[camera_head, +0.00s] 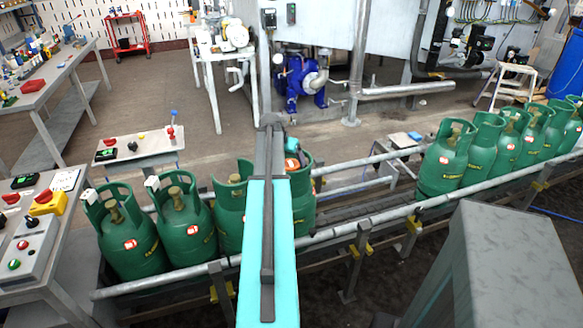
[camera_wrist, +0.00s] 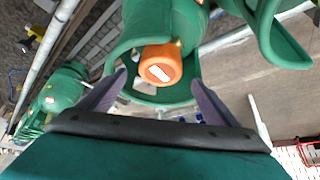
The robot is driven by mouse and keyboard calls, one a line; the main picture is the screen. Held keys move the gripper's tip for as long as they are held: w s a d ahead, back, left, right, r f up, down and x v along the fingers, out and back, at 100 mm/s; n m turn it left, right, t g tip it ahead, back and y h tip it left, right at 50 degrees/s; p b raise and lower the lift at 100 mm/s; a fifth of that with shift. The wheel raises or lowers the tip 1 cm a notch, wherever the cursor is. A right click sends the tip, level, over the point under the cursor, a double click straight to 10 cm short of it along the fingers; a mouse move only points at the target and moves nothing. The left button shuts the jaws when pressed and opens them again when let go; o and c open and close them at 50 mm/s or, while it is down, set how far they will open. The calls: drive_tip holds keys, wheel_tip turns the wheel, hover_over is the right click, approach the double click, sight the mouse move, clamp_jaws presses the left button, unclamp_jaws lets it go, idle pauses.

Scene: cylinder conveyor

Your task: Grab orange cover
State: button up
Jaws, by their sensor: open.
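The orange cover (camera_wrist: 160,64) is a round cap with a white label, inside the collar of a green gas cylinder (camera_wrist: 140,27). In the wrist view it sits just beyond and between my fingertips. In the head view a bit of the orange cover (camera_head: 292,164) shows beside my arm, within the cylinder's (camera_head: 303,200) collar. My gripper (camera_wrist: 160,85) is open. Its two dark fingers stand apart on either side of the cover, with nothing held. In the head view my arm hides the fingers and part of the cylinder.
Several green cylinders (camera_head: 180,228) stand left on the railed conveyor (camera_head: 340,228), and more (camera_head: 447,160) stand right. The conveyor between them is clear. A control panel (camera_head: 35,240) stands at the left. A grey box-like block (camera_head: 500,260) is at front right.

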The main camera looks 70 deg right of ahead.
sight(291, 163)
drive_tip(key=shift+f, duration=0.15)
drive_tip(key=shift+p+x, duration=0.8)
drive_tip(key=shift+x, duration=1.65)
drive_tip(key=c, duration=1.1)
drive_tip(key=shift+r+b, duration=0.95)
drive_tip(key=shift+r, duration=4)
